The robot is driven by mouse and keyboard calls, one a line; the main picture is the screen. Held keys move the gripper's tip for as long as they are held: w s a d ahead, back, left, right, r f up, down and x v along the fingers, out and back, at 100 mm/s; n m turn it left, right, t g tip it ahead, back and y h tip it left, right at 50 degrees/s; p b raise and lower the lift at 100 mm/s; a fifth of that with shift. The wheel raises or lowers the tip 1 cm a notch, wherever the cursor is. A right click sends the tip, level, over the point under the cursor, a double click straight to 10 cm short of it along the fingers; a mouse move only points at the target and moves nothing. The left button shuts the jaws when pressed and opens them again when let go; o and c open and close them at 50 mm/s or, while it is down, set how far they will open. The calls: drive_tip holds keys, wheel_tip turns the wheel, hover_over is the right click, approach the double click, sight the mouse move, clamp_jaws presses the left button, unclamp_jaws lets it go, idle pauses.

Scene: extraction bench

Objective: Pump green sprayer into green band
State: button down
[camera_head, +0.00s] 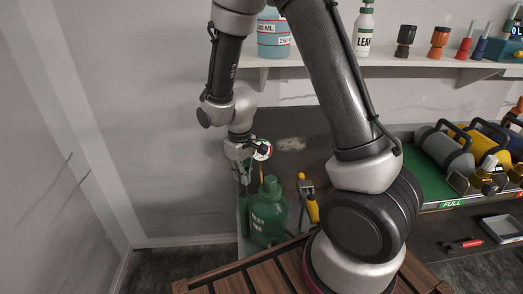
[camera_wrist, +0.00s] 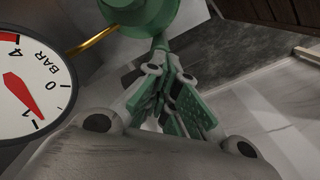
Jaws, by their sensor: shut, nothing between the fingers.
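The green sprayer (camera_head: 268,214) stands upright at the left end of the bench, with a green cap and pale lettering. Its round gauge (camera_head: 262,149) is behind and above it; in the wrist view the gauge face (camera_wrist: 28,85) fills the left edge. Its red needle points near the 1 mark, and the green band cannot be made out there. My gripper (camera_head: 242,172) is shut and empty, pointing down just left of the sprayer's top. In the wrist view its green-padded fingers (camera_wrist: 180,105) are together, close below a green sprayer part (camera_wrist: 142,12); contact is unclear.
Yellow-handled tools (camera_head: 311,205) are right of the sprayer. A wall is close on the left. My arm hides part of the bench.

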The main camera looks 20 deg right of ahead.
drive_tip(key=shift+f, duration=0.35)
drive_tip(key=shift+r, duration=2.75)
drive_tip(key=shift+f, duration=0.15)
drive_tip(key=shift+f, duration=2.6)
drive_tip(key=shift+r, duration=2.75)
wheel_tip(320, 180, up, 5)
